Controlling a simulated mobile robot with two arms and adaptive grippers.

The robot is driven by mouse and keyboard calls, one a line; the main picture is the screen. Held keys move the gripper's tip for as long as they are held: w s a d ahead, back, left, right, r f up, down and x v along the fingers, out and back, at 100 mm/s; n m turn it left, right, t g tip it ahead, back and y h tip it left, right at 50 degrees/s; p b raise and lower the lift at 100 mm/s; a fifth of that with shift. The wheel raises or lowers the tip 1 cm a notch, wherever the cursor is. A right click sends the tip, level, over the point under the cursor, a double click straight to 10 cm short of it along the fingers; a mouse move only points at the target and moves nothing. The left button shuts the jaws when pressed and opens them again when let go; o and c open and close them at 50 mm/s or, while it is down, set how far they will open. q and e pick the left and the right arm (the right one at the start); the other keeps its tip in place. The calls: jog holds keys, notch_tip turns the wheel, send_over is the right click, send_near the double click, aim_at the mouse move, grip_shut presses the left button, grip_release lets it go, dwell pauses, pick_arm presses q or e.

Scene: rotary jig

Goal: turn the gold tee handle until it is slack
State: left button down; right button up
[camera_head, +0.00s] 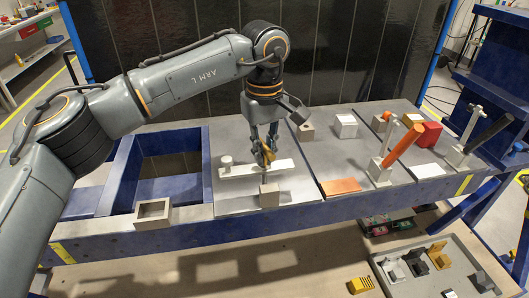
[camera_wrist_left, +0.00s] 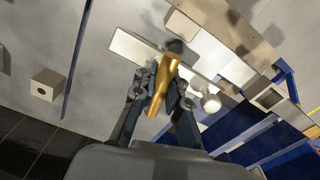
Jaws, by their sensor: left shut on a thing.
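The gold tee handle (camera_head: 267,152) stands over a white bar on the grey plate of the blue bench in the head view. My left gripper (camera_head: 263,158) comes down on it from above and is shut on it. In the left wrist view the gold handle (camera_wrist_left: 163,88) lies between the two fingers of the left gripper (camera_wrist_left: 163,95). The white bar (camera_head: 235,171) runs under the handle, with a round white knob (camera_head: 226,160) at its left end. The fingers partly hide the handle's lower part. My right gripper is not in view.
Grey blocks (camera_head: 269,195) and (camera_head: 306,131) stand in front of and behind the bar. An open pocket (camera_head: 165,173) is left. An orange lever (camera_head: 403,145), red block (camera_head: 426,134) and orange plate (camera_head: 340,186) are right. A hollow grey box (camera_head: 153,213) stands at the front edge.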

pick_arm(q)
jog(key=n, duration=0.4)
jog(key=shift+n+b, duration=0.3)
jog(key=shift+b, duration=0.1)
jog(key=n+b, duration=0.1)
jog(key=n, duration=0.9)
jog(key=shift+b, duration=0.4)
jog(key=n+b, duration=0.1)
jog(key=n, duration=0.4)
jog(key=n+b, duration=0.1)
jog(key=n, duration=0.4)
jog(key=n+b, duration=0.1)
jog(key=n, duration=0.4)
jog(key=n+b, duration=0.1)
jog(key=n, duration=0.3)
jog(key=shift+n+b, duration=0.35)
jog(key=shift+n, duration=0.05)
jog(key=shift+n+b, duration=0.65)
jog(key=shift+n, duration=1.65)
